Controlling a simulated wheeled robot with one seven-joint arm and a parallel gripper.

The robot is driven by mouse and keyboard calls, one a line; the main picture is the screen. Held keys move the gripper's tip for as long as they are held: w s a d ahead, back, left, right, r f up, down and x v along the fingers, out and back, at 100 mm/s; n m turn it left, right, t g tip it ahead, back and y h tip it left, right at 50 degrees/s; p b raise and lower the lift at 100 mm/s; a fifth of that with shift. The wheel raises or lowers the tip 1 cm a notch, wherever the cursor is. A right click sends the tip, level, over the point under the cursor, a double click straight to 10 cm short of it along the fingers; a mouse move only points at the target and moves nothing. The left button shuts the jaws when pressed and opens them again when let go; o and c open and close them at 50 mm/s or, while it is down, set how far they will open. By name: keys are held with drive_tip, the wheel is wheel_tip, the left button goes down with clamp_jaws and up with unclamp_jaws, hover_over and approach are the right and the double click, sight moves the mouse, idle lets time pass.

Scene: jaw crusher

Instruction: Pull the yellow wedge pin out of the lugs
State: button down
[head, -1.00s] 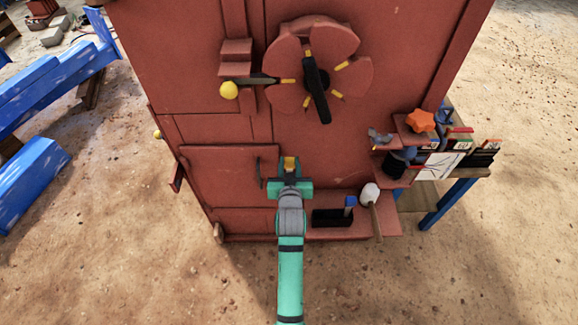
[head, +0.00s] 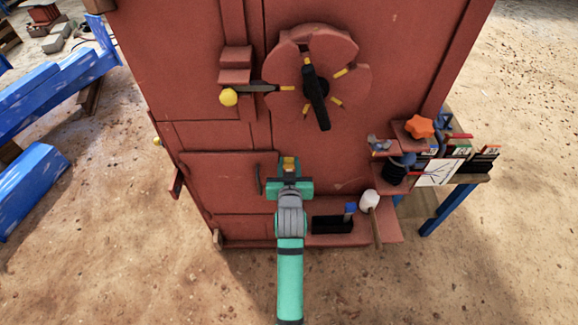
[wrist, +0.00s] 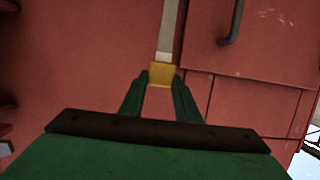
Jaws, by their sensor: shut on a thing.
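The yellow wedge pin shows as a yellow block (wrist: 161,74) between my fingertips in the wrist view, with a pale grey strip running up from it. My gripper (wrist: 160,80) is shut on this yellow block. In the head view, the yellow block (head: 289,161) shows just beyond my gripper (head: 289,174), in front of the lower part of the red crusher. I cannot make out the lugs, or whether the pin is inside them.
A dark handle (head: 259,179) on a red door is just left of my gripper. A black tray (head: 332,224) and a white-headed mallet (head: 370,199) stand at lower right.

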drive_tip(key=shift+r, duration=0.5)
drive_tip(key=s, duration=1.2)
drive_tip(key=shift+r, duration=0.45)
idle(0.4)
